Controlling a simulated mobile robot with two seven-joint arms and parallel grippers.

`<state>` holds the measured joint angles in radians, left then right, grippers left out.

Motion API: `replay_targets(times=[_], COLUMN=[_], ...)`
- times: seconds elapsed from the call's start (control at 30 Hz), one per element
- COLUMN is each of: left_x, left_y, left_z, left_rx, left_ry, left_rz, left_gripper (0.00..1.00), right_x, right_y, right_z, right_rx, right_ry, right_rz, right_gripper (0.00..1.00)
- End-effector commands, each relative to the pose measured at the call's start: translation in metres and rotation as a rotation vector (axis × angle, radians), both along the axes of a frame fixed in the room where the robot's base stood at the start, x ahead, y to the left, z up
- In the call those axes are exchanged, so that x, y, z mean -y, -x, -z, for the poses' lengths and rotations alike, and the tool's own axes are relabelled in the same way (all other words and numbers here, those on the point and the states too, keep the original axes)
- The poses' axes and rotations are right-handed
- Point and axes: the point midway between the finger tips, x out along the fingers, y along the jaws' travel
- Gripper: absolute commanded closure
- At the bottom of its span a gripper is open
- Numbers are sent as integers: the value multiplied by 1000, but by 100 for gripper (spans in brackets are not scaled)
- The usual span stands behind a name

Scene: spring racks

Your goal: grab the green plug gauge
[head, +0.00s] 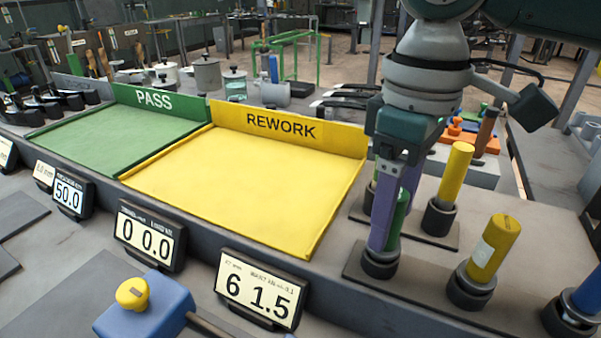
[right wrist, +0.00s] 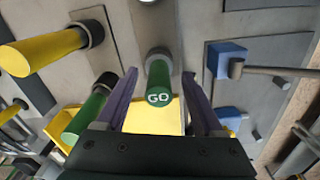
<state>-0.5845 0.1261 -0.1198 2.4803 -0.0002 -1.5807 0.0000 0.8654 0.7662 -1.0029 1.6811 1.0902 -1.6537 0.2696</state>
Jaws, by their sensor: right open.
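The green plug gauge (head: 398,212) stands upright in a dark round holder (head: 380,264) on the bench. Its end marked GO (right wrist: 158,97) faces the camera in the right wrist view. My right gripper (head: 392,222) points down over it with purple fingers, one on each side. In the right wrist view my right gripper (right wrist: 160,76) is open, with gaps showing between the fingers and the gauge. A second green gauge (right wrist: 86,112) stands to the left in that view. My left gripper is not in view.
Yellow gauges (head: 455,172) (head: 495,248) stand in holders just right of my gripper, and a blue one (head: 588,294) stands at the right edge. The yellow REWORK tray (head: 240,175) and green PASS tray (head: 115,125) are empty. Digital displays (head: 258,290) line the front.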

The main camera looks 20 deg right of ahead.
Motion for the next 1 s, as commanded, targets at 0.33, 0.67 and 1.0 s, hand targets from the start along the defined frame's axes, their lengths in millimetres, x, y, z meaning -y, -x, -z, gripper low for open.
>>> replay_targets(times=[0.33, 0.67, 1.0], left_x=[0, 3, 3], left_y=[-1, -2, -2], left_z=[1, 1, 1], left_rx=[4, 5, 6], left_ry=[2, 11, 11], left_rz=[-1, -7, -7], left_gripper=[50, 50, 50], right_x=[0, 0, 0], right_y=[-1, -1, -1], right_z=[24, 24, 24], right_rx=[1, 1, 1], right_ry=[0, 0, 0], right_rz=[-1, -1, -1], right_gripper=[31, 59, 97])
